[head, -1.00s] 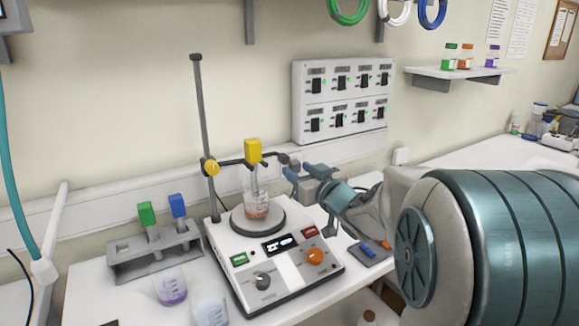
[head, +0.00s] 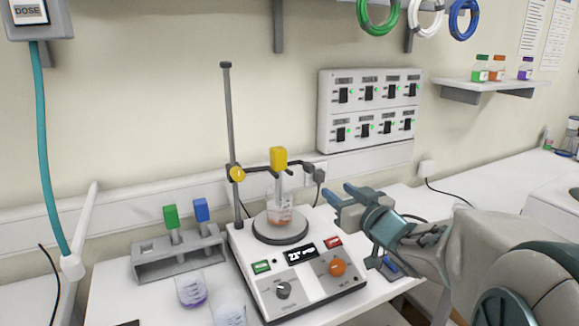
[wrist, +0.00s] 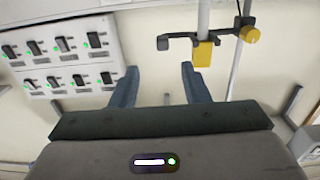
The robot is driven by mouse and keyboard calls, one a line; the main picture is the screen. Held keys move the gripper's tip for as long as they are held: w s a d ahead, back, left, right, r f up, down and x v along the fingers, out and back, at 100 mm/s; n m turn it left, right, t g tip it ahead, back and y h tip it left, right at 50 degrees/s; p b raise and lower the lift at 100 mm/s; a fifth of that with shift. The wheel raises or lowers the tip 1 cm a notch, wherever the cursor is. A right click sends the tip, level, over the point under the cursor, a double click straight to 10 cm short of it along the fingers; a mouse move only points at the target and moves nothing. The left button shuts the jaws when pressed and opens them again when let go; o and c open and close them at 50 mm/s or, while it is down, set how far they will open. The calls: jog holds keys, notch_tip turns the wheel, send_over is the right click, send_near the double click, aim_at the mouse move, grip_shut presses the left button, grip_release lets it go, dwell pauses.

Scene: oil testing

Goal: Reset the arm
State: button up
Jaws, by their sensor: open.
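My gripper (head: 341,200) is raised to the right of the hotplate stirrer, in front of the wall, with its two blue fingers apart and nothing between them. In the wrist view the open fingers (wrist: 156,86) point toward the wall, between the switch panel and the stand clamp. My arm reaches in from the right side of the head view. The white stirrer (head: 300,270) has a lit display, green and red buttons and an orange knob. A beaker (head: 279,210) with orange-red liquid stands on its round plate, under a yellow-topped probe (head: 278,158) held by the clamp.
A grey rack (head: 180,258) with green- and blue-topped items stands left of the stirrer. Two beakers, one with purple liquid (head: 191,290), stand in front. The switch panel (head: 370,108) and a bottle shelf (head: 485,88) are on the wall.

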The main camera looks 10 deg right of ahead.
jog(key=s+d+f+m+g+h+p, duration=0.1)
jog(key=s+d+f+m+g+h, duration=0.1)
jog(key=s+f+m+g+h, duration=0.35)
jog(key=s+a+f+n+g, duration=0.1)
jog(key=s+a+f+g, duration=0.2)
jog(key=s, duration=0.5)
jog(key=s+a+f+n+g+p, duration=0.1)
jog(key=s+a+f+g, duration=0.2)
jog(key=s, duration=0.6)
jog(key=f+g, duration=0.1)
jog(key=g, duration=0.1)
jog(key=shift+s+a+f+g, duration=0.25)
jog(key=shift+s+a+g, duration=0.05)
jog(key=shift+a+g, duration=0.05)
jog(key=shift+d, duration=0.1)
